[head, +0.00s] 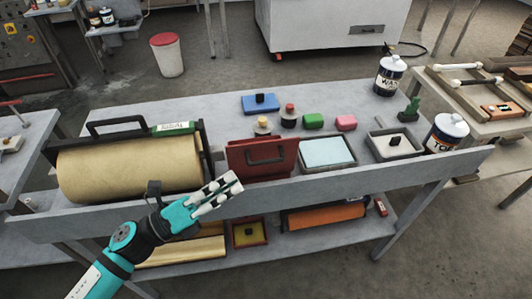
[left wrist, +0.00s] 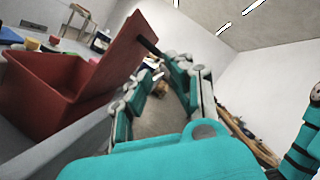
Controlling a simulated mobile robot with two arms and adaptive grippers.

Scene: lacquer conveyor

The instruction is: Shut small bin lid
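The small red bin (left wrist: 45,85) stands on the table in the left wrist view, its inside showing. Its red lid (left wrist: 118,52) is raised and tilted up at the bin's right side. In the head view the lid (head: 262,158) shows its face with a dark handle (head: 266,157), and it hides most of the bin. My left gripper (head: 237,182) is in front of the table, just left of and below the lid. Its fingers (left wrist: 160,62) are apart and empty in the left wrist view, near the handle. Contact cannot be told. My right gripper is not in view.
A large tan roll (head: 130,168) in a black frame lies left of the bin. A tray with a light blue sheet (head: 328,152) is close on the right. The table's raised front edge (head: 330,183) runs below the bin. The lower shelf holds an orange roll (head: 325,215).

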